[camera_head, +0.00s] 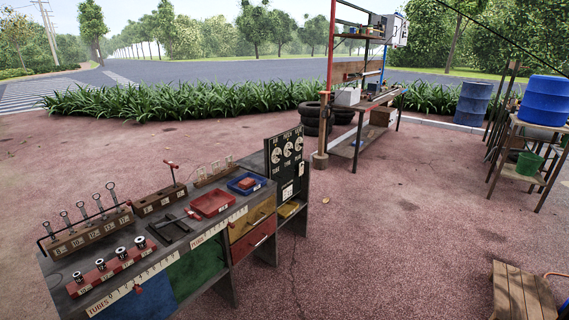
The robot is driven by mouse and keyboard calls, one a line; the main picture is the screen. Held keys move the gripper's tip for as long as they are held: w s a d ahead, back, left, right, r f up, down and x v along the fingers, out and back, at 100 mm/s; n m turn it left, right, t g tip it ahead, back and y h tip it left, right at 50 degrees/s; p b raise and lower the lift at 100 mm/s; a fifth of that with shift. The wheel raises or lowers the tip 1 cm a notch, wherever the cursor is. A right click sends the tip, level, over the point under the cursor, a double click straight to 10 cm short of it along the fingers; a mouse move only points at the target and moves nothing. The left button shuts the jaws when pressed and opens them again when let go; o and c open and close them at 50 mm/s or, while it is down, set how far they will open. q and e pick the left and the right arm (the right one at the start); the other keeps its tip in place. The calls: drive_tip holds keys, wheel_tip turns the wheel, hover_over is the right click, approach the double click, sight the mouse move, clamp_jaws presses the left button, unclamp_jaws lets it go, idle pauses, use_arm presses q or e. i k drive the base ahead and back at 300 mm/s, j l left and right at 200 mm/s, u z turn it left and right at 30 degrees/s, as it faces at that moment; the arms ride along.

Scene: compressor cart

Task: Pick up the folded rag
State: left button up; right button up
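I cannot clearly make out a folded rag. A small red item (246,183) lies in the blue tray (261,181) on the workbench (152,233); it is too small to tell whether it is folded cloth. A red tray (212,203) sits on the bench to the left of the blue one. Neither of my grippers is in view.
Racks of tools and a red socket block (112,268) stand on the bench's left part. A dark gauge panel (285,161) rises at its right end. A wooden stool (522,292) is at lower right. Open reddish ground (385,220) lies between.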

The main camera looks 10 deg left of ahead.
sight(248, 183)
drive_tip(key=i+u, duration=0.1)
drive_tip(key=i, duration=0.7)
drive_tip(key=i+l+u, duration=0.1)
drive_tip(key=i, duration=0.7)
drive_tip(key=l, duration=0.1)
